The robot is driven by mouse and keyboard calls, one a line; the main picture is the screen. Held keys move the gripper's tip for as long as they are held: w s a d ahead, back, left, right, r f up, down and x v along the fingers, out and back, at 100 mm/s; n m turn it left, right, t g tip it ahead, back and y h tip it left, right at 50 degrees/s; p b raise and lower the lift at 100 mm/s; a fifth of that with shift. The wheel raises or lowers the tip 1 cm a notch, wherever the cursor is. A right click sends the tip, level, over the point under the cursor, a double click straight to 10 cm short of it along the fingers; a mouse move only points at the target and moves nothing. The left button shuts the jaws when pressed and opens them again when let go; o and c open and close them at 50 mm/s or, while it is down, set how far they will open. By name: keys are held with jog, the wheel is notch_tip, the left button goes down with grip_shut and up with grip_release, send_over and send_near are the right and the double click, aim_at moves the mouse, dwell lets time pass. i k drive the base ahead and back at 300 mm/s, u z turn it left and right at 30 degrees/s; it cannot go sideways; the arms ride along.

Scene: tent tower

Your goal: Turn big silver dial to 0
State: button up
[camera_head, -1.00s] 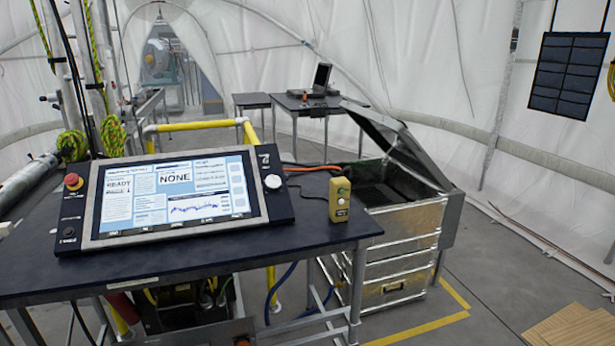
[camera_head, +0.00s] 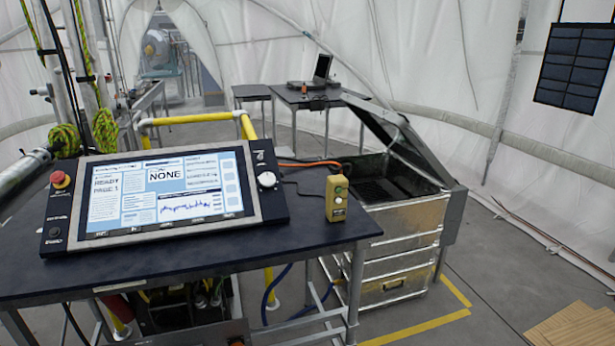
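The big silver dial (camera_head: 267,180) is a round, pale knob on the right side of the black control panel (camera_head: 278,207). The panel lies tilted on a dark table. Its number markings are too small to read, so I cannot tell where the dial points. The panel's lit screen (camera_head: 163,193) reads "READY", "PAGE 1" and "NONE". A red button (camera_head: 60,179) sits at the panel's upper left, with small dark knobs below it. My gripper is not in view.
A yellow box with buttons (camera_head: 337,200) stands on the dark table (camera_head: 310,235), right of the panel. An open metal chest (camera_head: 405,225) stands behind to the right. Yellow rails (camera_head: 195,120) run behind the table. Grey floor is clear at the right, beside wooden boards (camera_head: 575,330).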

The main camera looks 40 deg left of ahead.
aim_at(267, 179)
jog(key=z, duration=0.15)
jog(key=k, duration=1.35)
jog(key=u, duration=1.55)
jog(key=i, duration=1.05)
jog(key=z, duration=0.15)
